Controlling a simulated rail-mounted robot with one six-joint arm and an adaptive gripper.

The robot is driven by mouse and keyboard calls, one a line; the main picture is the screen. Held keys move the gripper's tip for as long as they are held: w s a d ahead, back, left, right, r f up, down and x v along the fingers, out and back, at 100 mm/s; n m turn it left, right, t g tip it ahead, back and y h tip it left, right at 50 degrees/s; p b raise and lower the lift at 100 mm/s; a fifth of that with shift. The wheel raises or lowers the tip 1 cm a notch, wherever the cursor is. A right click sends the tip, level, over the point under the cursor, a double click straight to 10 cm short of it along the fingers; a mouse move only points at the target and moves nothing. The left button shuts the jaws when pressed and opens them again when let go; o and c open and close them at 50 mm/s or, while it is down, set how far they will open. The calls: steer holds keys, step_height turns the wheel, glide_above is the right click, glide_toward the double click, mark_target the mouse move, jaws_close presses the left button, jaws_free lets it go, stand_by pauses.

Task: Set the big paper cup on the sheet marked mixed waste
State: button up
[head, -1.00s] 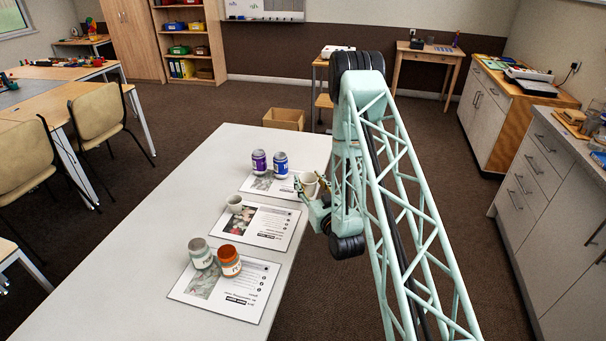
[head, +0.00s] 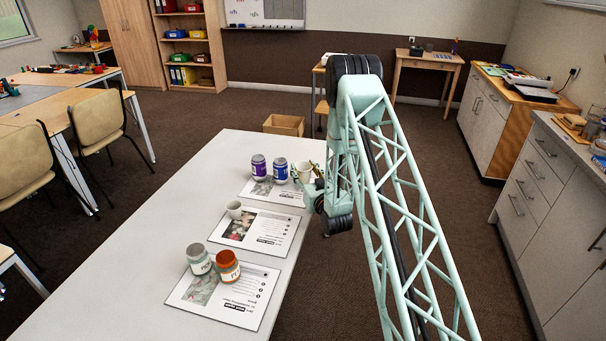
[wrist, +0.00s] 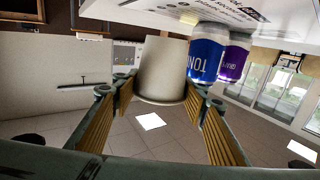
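The big paper cup (head: 304,171) is off-white and upright, at the right side of the far sheet (head: 290,196), beside the blue jar (head: 280,170). My gripper (head: 312,186) is around it from the right. In the wrist view, which is upside down, the cup (wrist: 163,70) sits between both fingers of my gripper (wrist: 158,88). I cannot tell whether its base touches the sheet. The near sheet (head: 248,312) also lies on the table. The sheets' titles are too small to read.
A purple jar (head: 258,168) stands left of the blue jar on the far sheet. A grey jar (head: 198,259) and an orange jar (head: 227,266) stand on the near sheet. The table (head: 130,270) is bare on its left. A cardboard box (head: 284,125) is beyond its far end.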

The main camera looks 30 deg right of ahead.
mark_target(302, 169)
steer(key=shift+w, duration=0.15)
steer(key=shift+w+d, duration=0.2)
steer(key=shift+w, duration=0.25)
steer(key=shift+w+d+f+b, duration=0.1)
steer(key=shift+w+f+b, duration=0.15)
steer(key=shift+f, duration=0.4)
steer(key=shift+w+f+b, duration=0.1)
steer(key=shift+f+b, duration=0.2)
steer(key=shift+f, duration=0.3)
steer(key=shift+f+b, duration=0.35)
steer(key=shift+f, duration=0.05)
steer(key=shift+f, duration=0.15)
steer(key=shift+o, duration=0.9)
steer(key=o, duration=0.5)
steer(key=shift+c, duration=0.2)
steer(key=shift+p, duration=0.35)
